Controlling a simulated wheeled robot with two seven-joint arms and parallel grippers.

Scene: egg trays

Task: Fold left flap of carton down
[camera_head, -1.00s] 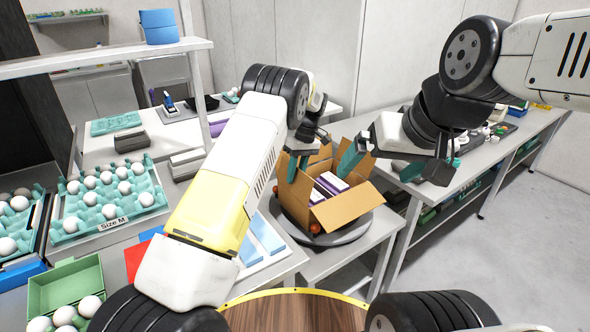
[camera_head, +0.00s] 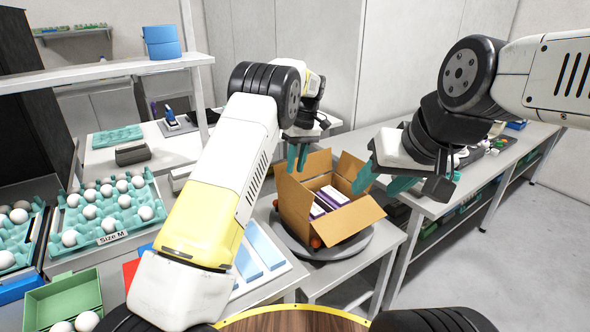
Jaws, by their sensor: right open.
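The brown carton (camera_head: 296,208) stands open on a round grey turntable (camera_head: 350,247). Its front flap (camera_head: 350,217) sticks outward, and flaps at the back (camera_head: 318,162) and right back (camera_head: 350,168) stand up. I cannot clearly tell the left flap from the left wall. Purple-and-white packs (camera_head: 330,197) lie inside. My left gripper (camera_head: 297,158) has its teal fingers pointing down at the carton's back left edge; contact and jaw gap are unclear. My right gripper (camera_head: 382,184) is open and empty, its teal fingers apart, just right of the carton.
Egg trays (camera_head: 113,238) and a green bin (camera_head: 65,297) are at the left. Blue strips (camera_head: 265,248) lie on a white sheet left of the carton. A workbench (camera_head: 420,197) with small items runs along the right. Open floor lies at the lower right.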

